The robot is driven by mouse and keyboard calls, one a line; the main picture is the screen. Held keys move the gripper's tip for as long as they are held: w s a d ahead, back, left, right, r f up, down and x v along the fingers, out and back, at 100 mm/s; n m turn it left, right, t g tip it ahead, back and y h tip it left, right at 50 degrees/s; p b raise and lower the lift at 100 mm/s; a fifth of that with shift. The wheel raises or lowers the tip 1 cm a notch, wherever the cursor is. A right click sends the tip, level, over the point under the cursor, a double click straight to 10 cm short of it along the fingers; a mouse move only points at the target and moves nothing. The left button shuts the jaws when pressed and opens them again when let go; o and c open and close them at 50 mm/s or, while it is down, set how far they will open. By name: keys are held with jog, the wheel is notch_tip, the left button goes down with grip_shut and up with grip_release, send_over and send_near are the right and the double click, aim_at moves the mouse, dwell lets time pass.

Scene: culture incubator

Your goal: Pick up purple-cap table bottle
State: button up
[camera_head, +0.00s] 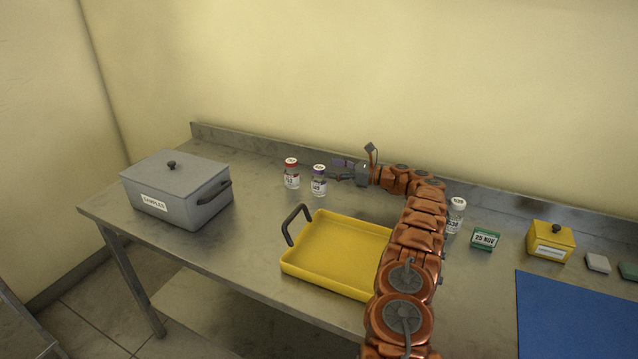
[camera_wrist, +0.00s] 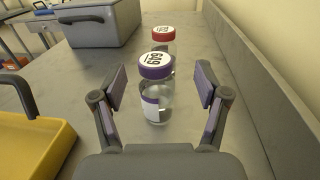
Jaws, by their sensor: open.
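The purple-cap bottle (camera_head: 319,181) stands upright on the metal table, just right of the red-cap bottle (camera_head: 291,174). It has a clear body and a white label. My gripper (camera_head: 338,170) is open and level near the table at the bottle's right. In the wrist view the purple-cap bottle (camera_wrist: 156,90) is centred between the spread fingers of my gripper (camera_wrist: 160,88), with visible gaps on both sides. I cannot tell how far its body is between the pads. The red-cap bottle (camera_wrist: 164,40) stands right behind it.
A yellow tray (camera_head: 333,273) with dark handles lies in front of the bottles. A grey lidded box (camera_head: 178,192) stands left. A white-cap bottle (camera_head: 456,217), green date block (camera_head: 485,239), yellow box (camera_head: 550,242) and blue mat (camera_head: 574,318) are right. The backsplash (camera_wrist: 258,100) runs close behind.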

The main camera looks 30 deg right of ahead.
aim_at(319, 167)
jog(key=shift+a+f+b+x, duration=0.15)
jog(key=shift+b+x, duration=0.05)
jog(key=shift+x, duration=1.05)
jog(key=shift+a+f+b+x, duration=0.1)
jog(key=shift+f+b+x, duration=0.05)
jog(key=shift+x, duration=1.1)
jog(key=shift+s, duration=0.2)
grip_shut()
